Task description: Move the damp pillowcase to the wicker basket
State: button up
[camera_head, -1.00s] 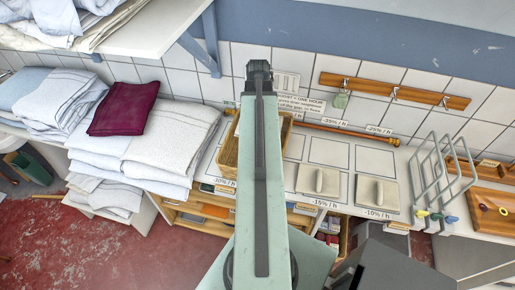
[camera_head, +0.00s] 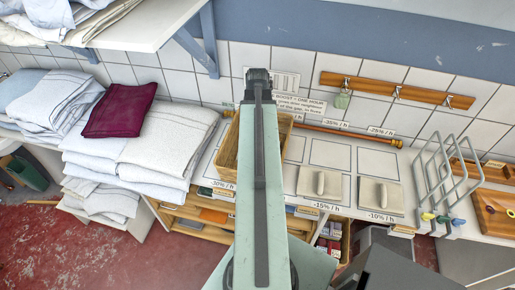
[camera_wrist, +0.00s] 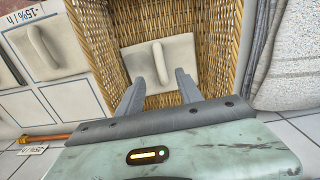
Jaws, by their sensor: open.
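The wicker basket (camera_head: 225,152) stands on the counter, partly hidden behind my arm in the head view; its woven walls (camera_wrist: 220,45) surround my fingers in the wrist view. A flat cream pad (camera_wrist: 185,50) with a raised grip lies inside it. My gripper (camera_wrist: 160,80) is open, pointing down into the basket, with one finger to each side of the grip's near end. Contact cannot be told. In the head view my arm hides the gripper. A folded maroon cloth (camera_head: 118,110) lies on the white linen stack at left. I cannot tell which piece is the damp pillowcase.
Two similar cream pads (camera_head: 320,184) (camera_head: 380,195) lie on the counter right of the basket, on labelled squares. A wire rack (camera_head: 440,175) stands farther right. A wooden hook rail (camera_head: 395,90) and an orange rod (camera_head: 345,134) are behind. A shelf (camera_head: 150,30) overhangs the left.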

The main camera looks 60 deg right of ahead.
notch_tip(320, 180, up, 8)
jog(key=p, duration=0.7)
jog(key=shift+p, duration=0.35)
jog(key=shift+f, duration=0.15)
jog(key=w+a+f+n+b, duration=0.2)
jog(key=w+a+f+b, duration=0.1)
jog(key=w+a, duration=0.3)
jog(key=w+a+f+n+b, duration=0.2)
jog(key=w+a+f+b, duration=0.1)
jog(key=w+a, duration=0.4)
jog(key=w+a+f+n+b, duration=0.2)
jog(key=w+a, duration=0.4)
jog(key=a, duration=0.3)
jog(key=shift+w+a+f+b, duration=0.1)
jog(key=shift+w+f+b, duration=0.05)
jog(key=shift+f+b, duration=0.45)
jog(key=w+a+f+n+b, duration=0.1)
jog(key=a+n, duration=0.3)
jog(key=a, duration=0.8)
jog(key=w+a+f+n+b, duration=0.2)
jog(key=a+f+n+b, duration=0.2)
jog(key=a, duration=0.9)
jog(key=shift+w+a+f+b, duration=0.2)
jog(key=shift+f+b, duration=0.15)
